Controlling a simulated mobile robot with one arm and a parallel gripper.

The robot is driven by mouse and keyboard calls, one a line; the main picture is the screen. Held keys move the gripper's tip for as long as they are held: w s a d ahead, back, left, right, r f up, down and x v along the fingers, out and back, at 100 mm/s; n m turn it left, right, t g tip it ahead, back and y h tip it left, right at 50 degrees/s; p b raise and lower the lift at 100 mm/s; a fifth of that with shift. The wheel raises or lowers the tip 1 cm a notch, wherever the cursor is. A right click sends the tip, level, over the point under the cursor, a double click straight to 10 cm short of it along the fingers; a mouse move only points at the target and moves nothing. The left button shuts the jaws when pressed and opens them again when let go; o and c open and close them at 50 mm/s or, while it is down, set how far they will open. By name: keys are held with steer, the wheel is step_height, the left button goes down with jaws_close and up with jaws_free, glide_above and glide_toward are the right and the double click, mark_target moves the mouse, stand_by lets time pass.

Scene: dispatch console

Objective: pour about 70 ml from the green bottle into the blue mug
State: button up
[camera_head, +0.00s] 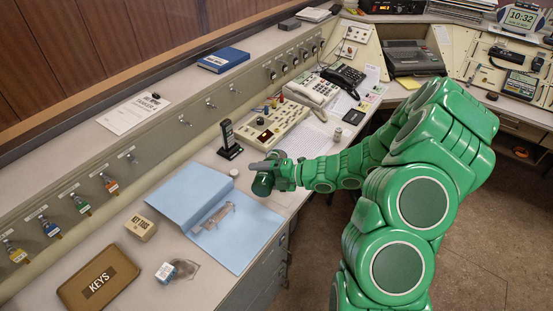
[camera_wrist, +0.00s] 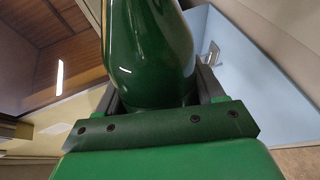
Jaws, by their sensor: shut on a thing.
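My gripper (camera_head: 270,175) is shut on the dark green bottle (camera_head: 262,186), over the desk's front edge by the blue folder. In the wrist view the glossy bottle (camera_wrist: 150,45) fills the upper middle between the jaws. I cannot tell how far it is tilted, and its mouth is not clear. I see no clear blue mug. A small blue and white item (camera_head: 179,268) stands at the near end of the desk, beside a grey shape; I cannot tell if it is the mug.
An open light blue folder (camera_head: 250,238) lies left of the bottle. A black handset on a stand (camera_head: 229,140), a small white round thing (camera_head: 234,173) and a switch panel (camera_head: 268,130) are near the gripper. A brown KEYS tray (camera_head: 98,277) and a KEY LOG block (camera_head: 141,228) lie further left.

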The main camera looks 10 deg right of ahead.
steer(key=shift+a+f+n+t, duration=0.1)
steer(key=shift+f+n+t, duration=0.3)
steer(key=shift+f+n, duration=0.6)
steer(key=shift+f, duration=0.2)
steer(key=shift+s+f+n, duration=0.1)
steer(key=shift+f+n, duration=0.3)
steer(key=shift+f, duration=0.1)
steer(key=shift+f, duration=0.2)
stand_by(1.0)
